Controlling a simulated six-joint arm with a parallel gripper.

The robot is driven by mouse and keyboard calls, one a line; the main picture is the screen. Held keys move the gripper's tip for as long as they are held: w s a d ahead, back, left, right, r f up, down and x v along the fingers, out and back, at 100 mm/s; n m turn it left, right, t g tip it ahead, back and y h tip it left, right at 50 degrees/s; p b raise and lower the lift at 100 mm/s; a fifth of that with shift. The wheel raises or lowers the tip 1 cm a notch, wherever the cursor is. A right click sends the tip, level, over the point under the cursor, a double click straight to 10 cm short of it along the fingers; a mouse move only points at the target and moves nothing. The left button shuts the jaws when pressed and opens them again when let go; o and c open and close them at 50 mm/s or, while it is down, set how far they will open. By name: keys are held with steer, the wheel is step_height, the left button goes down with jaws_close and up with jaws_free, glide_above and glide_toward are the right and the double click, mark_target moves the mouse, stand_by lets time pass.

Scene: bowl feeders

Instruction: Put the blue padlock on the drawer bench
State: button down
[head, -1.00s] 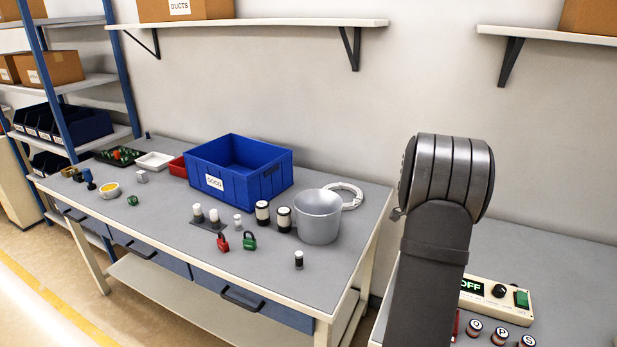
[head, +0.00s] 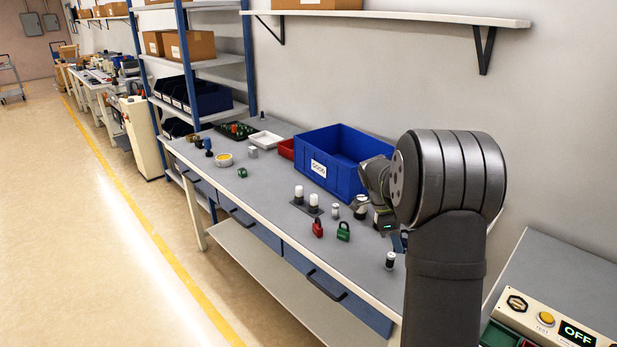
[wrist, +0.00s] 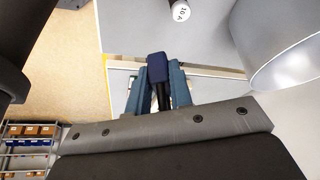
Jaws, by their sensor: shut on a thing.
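The blue padlock (wrist: 157,68) is between the teal fingers of my gripper (wrist: 158,80) in the wrist view. My gripper is shut on it; its dark blue body points away from the wrist. The drawer bench (head: 262,207) has a grey top and blue drawers in the head view. In the wrist view its top (wrist: 135,28) lies beyond the padlock, and the padlock appears near the bench's pale edge. I cannot tell its height. In the head view my arm hides the padlock and most of the gripper.
A blue bin (head: 335,150), red padlock (head: 318,228), green padlock (head: 343,231) and black-and-white fuse (head: 390,260) are on the drawer bench. A control box (head: 545,325) is at the lower right.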

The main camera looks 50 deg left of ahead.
steer(key=s+a+f, duration=0.1)
steer(key=a+f, duration=0.1)
steer(key=a, duration=0.1)
steer(key=s+a+f, duration=0.1)
steer(key=a+f, duration=0.1)
steer(key=a, duration=0.2)
steer(key=s+a+f, duration=0.1)
steer(key=a+f, duration=0.1)
steer(key=a, duration=0.2)
steer(key=shift+a+f, duration=0.2)
steer(key=shift+f, duration=0.2)
steer(key=shift+a+f, duration=0.15)
steer(key=shift+f, duration=1.95)
steer(key=shift+f, duration=0.1)
steer(key=c, duration=1.3)
jaws_free()
steer(key=v, duration=1.2)
